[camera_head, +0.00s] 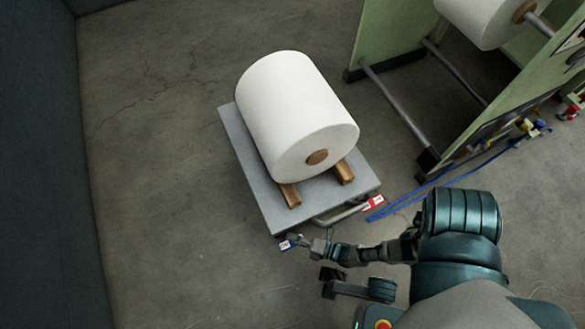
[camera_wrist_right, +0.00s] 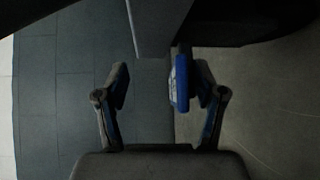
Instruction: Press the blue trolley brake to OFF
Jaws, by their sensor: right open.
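The trolley (camera_head: 262,200) is a flat grey platform carrying a large white roll (camera_head: 295,110) on wooden chocks. At its front edge a blue brake pedal (camera_head: 286,245) with a white label sticks out low at the left, and a red labelled pedal (camera_head: 374,201) at the right. My right gripper (camera_head: 308,243) is right beside the blue pedal. In the right wrist view the blue pedal (camera_wrist_right: 180,84) lies between the open fingers (camera_wrist_right: 163,88), closer to the right finger; whether they touch I cannot tell.
A green machine frame (camera_head: 470,100) with another white roll (camera_head: 490,18) stands at the upper right. Blue hoses (camera_head: 440,182) lie on the floor beside it. A bar handle (camera_head: 340,215) runs along the trolley's front. The concrete floor left of the trolley is clear.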

